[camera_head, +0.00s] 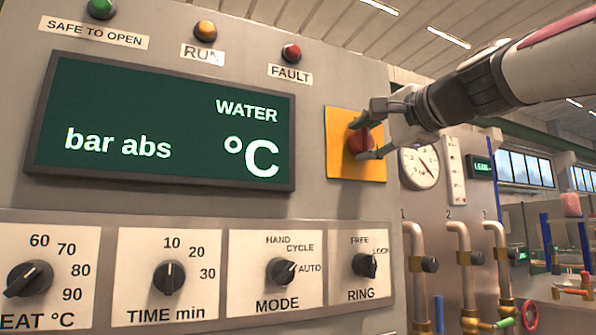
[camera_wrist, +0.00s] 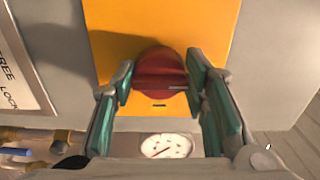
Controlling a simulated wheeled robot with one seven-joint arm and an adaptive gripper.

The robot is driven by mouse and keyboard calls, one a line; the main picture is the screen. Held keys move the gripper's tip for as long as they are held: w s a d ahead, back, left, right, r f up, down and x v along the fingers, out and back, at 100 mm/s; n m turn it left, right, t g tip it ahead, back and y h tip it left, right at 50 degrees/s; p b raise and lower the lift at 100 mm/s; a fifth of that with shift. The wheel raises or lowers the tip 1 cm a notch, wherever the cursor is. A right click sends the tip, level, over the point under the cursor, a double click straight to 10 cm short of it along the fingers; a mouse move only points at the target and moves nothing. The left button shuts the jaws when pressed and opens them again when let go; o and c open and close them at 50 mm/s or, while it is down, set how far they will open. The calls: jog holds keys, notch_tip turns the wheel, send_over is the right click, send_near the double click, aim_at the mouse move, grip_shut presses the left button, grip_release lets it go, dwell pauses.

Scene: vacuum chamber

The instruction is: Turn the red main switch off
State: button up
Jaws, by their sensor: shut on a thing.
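The red main switch (camera_head: 359,142) is a round red knob on a yellow plate (camera_head: 341,172), to the right of the display on the grey panel. My gripper (camera_head: 366,130) reaches in from the right and is shut on the red switch. In the wrist view, the red switch (camera_wrist: 160,74) sits between the two green-padded fingers, with its raised grip bar lying roughly level in the picture. The yellow plate (camera_wrist: 208,22) shows behind it. The fingers cover part of the knob's sides.
A dark display (camera_head: 160,115) and a row of black knobs, such as the RING knob (camera_head: 366,264), are on the panel.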

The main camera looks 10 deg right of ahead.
jog(key=o, duration=1.1)
jog(key=shift+o, duration=0.2)
jog(key=v, duration=1.2)
